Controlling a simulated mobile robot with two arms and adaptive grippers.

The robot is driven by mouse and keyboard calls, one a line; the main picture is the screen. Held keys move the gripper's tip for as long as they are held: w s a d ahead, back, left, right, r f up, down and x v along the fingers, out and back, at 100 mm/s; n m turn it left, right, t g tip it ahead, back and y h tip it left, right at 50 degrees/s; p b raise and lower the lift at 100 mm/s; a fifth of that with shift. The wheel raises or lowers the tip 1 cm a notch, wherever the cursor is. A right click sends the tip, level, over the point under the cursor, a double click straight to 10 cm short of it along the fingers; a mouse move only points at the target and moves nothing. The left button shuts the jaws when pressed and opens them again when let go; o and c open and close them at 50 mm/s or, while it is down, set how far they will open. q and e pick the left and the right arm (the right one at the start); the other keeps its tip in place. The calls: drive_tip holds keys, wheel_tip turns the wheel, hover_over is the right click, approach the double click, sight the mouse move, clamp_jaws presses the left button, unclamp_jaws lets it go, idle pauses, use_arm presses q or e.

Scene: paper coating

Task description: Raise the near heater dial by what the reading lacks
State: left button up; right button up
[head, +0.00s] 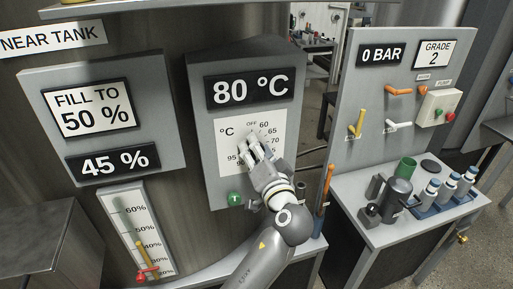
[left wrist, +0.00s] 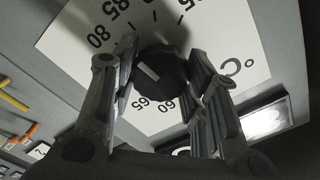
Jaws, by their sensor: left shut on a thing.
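The near heater panel (head: 283,188) is a grey box with a black display (head: 250,88) reading 80 °C. Below it is a white dial plate (head: 228,128) marked OFF, 60, 65 and up towards 95. In the left wrist view the black dial (left wrist: 165,72) sits on this plate and carries a short white mark; I cannot tell exactly which number it points to. My left gripper (head: 252,147) has its fingers on either side of the dial and is shut on it. In the head view the fingers hide the dial. My right gripper is not in view.
A green button (head: 234,198) sits low on the heater panel. At left, a panel (head: 177,150) shows FILL TO 50 % and 45 %, above a level gauge (head: 126,215). At right, a valve board (head: 350,100) stands behind a bench (head: 380,232) with a green cup and several bottles.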

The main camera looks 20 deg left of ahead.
use_arm(q)
drive_tip(key=shift+m, duration=0.5)
drive_tip(key=shift+m+p, duration=0.3)
drive_tip(key=o, duration=1)
drive_tip(key=shift+o, duration=0.2)
